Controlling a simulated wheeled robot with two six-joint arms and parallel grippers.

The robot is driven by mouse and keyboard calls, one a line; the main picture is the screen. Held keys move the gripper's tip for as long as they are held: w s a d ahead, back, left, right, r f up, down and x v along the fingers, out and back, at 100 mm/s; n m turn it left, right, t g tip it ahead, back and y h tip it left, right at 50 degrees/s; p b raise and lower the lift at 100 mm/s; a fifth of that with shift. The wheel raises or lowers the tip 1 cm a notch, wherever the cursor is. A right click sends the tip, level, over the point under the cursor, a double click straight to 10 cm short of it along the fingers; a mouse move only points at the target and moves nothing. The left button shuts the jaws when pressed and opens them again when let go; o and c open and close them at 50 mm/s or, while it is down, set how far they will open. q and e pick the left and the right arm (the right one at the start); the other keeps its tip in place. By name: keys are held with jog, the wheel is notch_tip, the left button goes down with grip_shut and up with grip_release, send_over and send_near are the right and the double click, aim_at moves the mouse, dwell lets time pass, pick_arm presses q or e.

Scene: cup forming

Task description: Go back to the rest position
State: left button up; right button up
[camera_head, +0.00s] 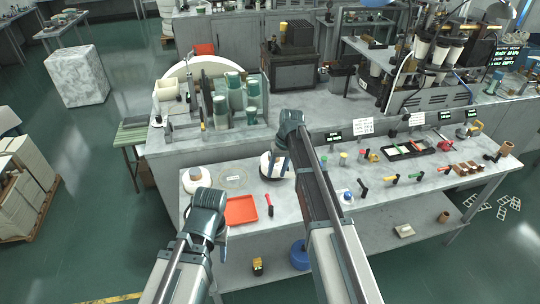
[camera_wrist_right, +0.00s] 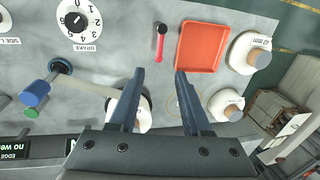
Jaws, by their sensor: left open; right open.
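My left gripper (camera_head: 220,236) hangs below the folded end of my left arm, in front of the bench's left front corner. Its fingers are mostly hidden by the arm, and I see nothing held in it. My right gripper (camera_head: 280,168) is over the back left of the workbench (camera_head: 330,226). In the right wrist view its two dark blue fingers (camera_wrist_right: 160,72) are apart with nothing gripped. A white rounded piece (camera_wrist_right: 144,118) is partly hidden behind one finger, and I cannot tell its height below it.
Near my arms, the bench holds a red tray (camera_head: 241,210), a red-handled tool (camera_head: 269,205) and a white round piece (camera_head: 195,178). A dial (camera_wrist_right: 78,18) shows in the right wrist view. A rack of green cups (camera_head: 233,95) stands behind. Open floor lies at left.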

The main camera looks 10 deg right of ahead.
jog(key=s+a+f+n+h+b, duration=0.1)
jog(key=s+a, duration=0.3)
jog(key=s, duration=0.5)
jog(key=s+a+f+n+h+b, duration=0.1)
jog(key=s+a, duration=0.3)
jog(key=s, duration=0.6)
jog(key=s+a+f+n+h+b, duration=0.1)
jog(key=s+a+f+b, duration=0.2)
jog(key=s, duration=0.6)
jog(key=shift+s+a+f+h, duration=0.15)
jog(key=shift+a+h, duration=0.15)
jog(key=shift+a, duration=0.5)
